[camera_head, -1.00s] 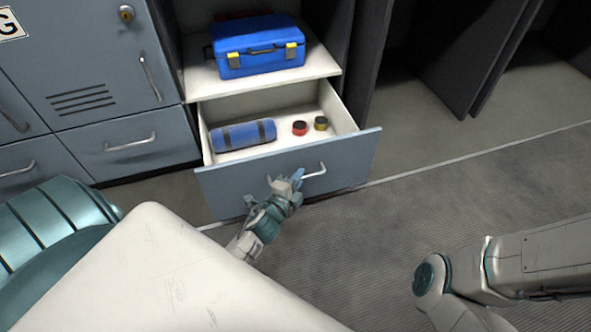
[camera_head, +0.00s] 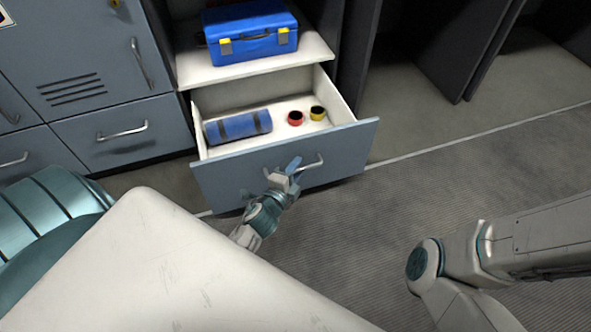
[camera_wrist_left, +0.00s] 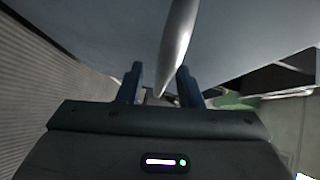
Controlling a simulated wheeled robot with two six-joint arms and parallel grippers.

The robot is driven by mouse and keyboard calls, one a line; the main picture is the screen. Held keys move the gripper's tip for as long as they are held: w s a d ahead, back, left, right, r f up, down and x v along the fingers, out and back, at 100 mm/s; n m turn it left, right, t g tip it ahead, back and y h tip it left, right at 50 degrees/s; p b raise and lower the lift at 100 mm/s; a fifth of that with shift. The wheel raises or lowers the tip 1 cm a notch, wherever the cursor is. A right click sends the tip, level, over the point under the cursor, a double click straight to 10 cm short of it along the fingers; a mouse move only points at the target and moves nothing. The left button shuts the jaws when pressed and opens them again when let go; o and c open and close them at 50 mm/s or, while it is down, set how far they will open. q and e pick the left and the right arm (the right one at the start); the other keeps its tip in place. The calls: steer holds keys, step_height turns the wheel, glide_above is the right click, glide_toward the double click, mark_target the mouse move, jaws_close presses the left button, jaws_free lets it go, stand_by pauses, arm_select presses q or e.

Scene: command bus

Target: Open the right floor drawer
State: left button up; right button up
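The right floor drawer (camera_head: 245,180) is pulled well out below the open shelf in the head view. Its grey-blue front has a pale bar handle (camera_head: 315,163). My left gripper (camera_head: 287,168) is at the left end of this handle, in front of the drawer face. In the left wrist view my left gripper (camera_wrist_left: 160,85) has its two dark fingers apart. The handle (camera_wrist_left: 177,48) reaches down between them, close to the right finger, and is not clamped from both sides. My right arm shows at the lower right, but its gripper is out of view.
Inside the drawer lie a blue roll (camera_head: 238,126), a red round item (camera_head: 295,117) and a yellow one (camera_head: 317,113). A blue case (camera_head: 252,32) sits on the shelf above. Shut drawers (camera_head: 125,135) are at left. The floor (camera_head: 430,180) at right is clear.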

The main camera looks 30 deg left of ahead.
arm_select(q)
steer(key=s+r+b, duration=0.1)
steer(key=s+b, duration=0.1)
steer(key=s, duration=0.8)
steer(key=shift+s+d+r, duration=0.3)
steer(key=shift+s+d, duration=0.05)
steer(key=shift+r, duration=0.1)
